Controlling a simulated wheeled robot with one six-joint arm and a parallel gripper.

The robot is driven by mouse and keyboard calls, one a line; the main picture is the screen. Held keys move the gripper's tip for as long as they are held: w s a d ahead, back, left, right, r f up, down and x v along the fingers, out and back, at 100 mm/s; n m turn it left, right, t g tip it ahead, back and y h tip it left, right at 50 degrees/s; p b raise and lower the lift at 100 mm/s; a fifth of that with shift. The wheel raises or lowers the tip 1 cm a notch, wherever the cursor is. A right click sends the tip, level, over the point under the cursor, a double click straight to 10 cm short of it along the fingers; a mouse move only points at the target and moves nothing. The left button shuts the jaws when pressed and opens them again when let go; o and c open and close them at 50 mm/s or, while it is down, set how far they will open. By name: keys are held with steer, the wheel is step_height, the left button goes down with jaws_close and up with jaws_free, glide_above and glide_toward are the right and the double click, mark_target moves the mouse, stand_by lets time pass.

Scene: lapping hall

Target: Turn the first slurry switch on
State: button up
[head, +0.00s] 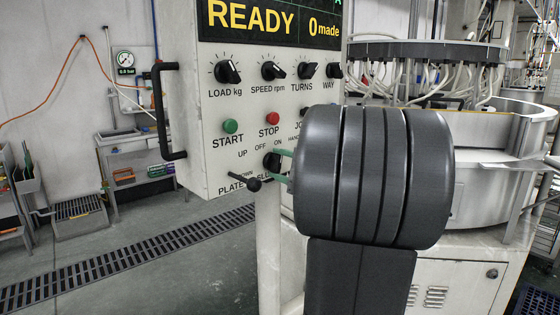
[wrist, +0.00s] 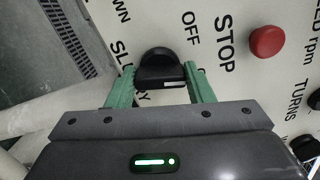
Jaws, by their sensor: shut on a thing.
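The slurry switch is a black rotary knob (head: 271,161) low on the white control panel (head: 205,165), with OFF and ON printed above it. My gripper (head: 284,164) reaches it from the right, its green fingers closed on the knob. In the wrist view the knob (wrist: 160,64) sits between the two green fingertips (wrist: 160,76), one on each side. A small white mark shows on the knob's near edge. The SLURRY label is partly hidden by my fingers. I cannot tell the setting from the mark.
A PLATE lever (head: 240,180) sticks out close to the left of the switch. The green START (head: 230,126) and red STOP (head: 272,118) buttons are above. A black handle (head: 162,110) runs down the panel's left side. The round lapping machine (head: 490,190) stands right.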

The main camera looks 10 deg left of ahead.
steer(key=shift+m+p, duration=0.8)
steer(key=shift+m, duration=0.8)
steer(key=o, duration=1)
steer(key=shift+c, duration=0.2)
steer(key=shift+d, duration=0.1)
steer(key=b+v, duration=0.1)
steer(key=v, duration=1.2)
steer(key=shift+s+d, duration=0.25)
steer(key=shift+w+a, duration=0.1)
